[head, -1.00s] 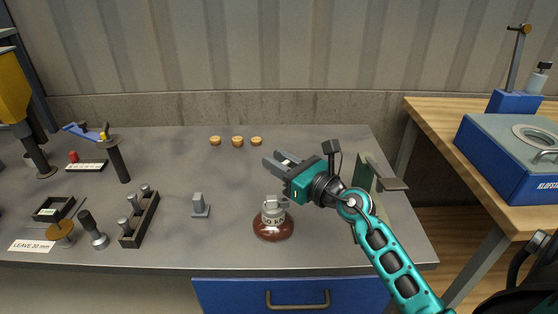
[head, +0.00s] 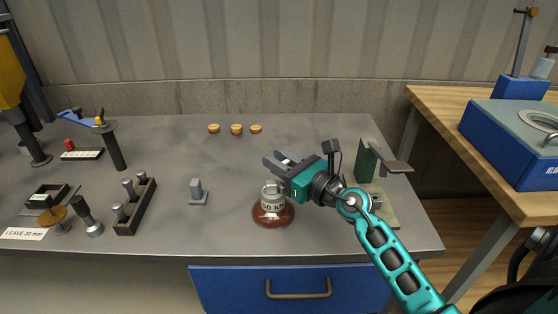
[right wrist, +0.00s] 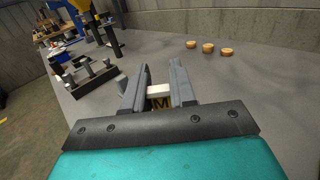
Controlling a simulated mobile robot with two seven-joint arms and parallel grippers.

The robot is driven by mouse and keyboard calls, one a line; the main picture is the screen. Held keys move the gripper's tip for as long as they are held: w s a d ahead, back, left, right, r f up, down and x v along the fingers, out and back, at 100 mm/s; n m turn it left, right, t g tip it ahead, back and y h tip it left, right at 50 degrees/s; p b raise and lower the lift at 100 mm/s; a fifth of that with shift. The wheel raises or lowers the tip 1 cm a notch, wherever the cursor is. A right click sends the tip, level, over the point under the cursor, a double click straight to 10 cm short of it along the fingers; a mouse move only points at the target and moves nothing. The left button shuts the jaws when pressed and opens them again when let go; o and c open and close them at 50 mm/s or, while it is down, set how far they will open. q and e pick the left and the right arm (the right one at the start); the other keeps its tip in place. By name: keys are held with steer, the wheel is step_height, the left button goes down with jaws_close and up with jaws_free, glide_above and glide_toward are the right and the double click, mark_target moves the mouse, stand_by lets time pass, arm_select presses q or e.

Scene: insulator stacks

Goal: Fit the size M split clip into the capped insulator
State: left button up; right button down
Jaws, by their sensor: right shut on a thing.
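The capped insulator (head: 271,216) is a brown disc with a grey, labelled cap on top. It stands upright on the bench, just below and left of my right gripper in the head view. My right gripper (head: 279,162) hovers above the bench, fingers pointing to the upper left. In the right wrist view my right gripper (right wrist: 158,80) is shut on a small pale piece with a yellow M label, the size M split clip (right wrist: 159,91). The fingers hide most of the clip. The insulator does not show in the wrist view. My left gripper is out of view.
A small grey block (head: 198,192) stands left of the insulator. A dark rack with posts (head: 135,208) is farther left. Three tan discs (head: 236,129) lie at the back. A green upright stand (head: 366,160) is behind my right arm. The bench's middle is clear.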

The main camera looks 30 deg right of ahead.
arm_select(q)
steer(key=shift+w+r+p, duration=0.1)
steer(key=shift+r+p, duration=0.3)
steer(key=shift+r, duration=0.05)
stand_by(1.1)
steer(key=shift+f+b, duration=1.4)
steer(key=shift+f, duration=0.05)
arm_select(e)
steer(key=shift+f, duration=1.65)
steer(key=c, duration=0.8)
jaws_free()
steer(key=shift+r, duration=0.1)
steer(key=shift+c, duration=0.2)
arm_select(q)
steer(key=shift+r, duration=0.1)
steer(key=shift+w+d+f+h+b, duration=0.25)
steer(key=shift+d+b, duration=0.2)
steer(key=shift+b, duration=0.4)
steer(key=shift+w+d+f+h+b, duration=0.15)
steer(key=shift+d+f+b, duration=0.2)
steer(key=shift+b, duration=0.45)
arm_select(e)
steer(key=v, duration=1.3)
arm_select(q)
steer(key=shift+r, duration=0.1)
arm_select(e)
steer(key=shift+w, duration=0.1)
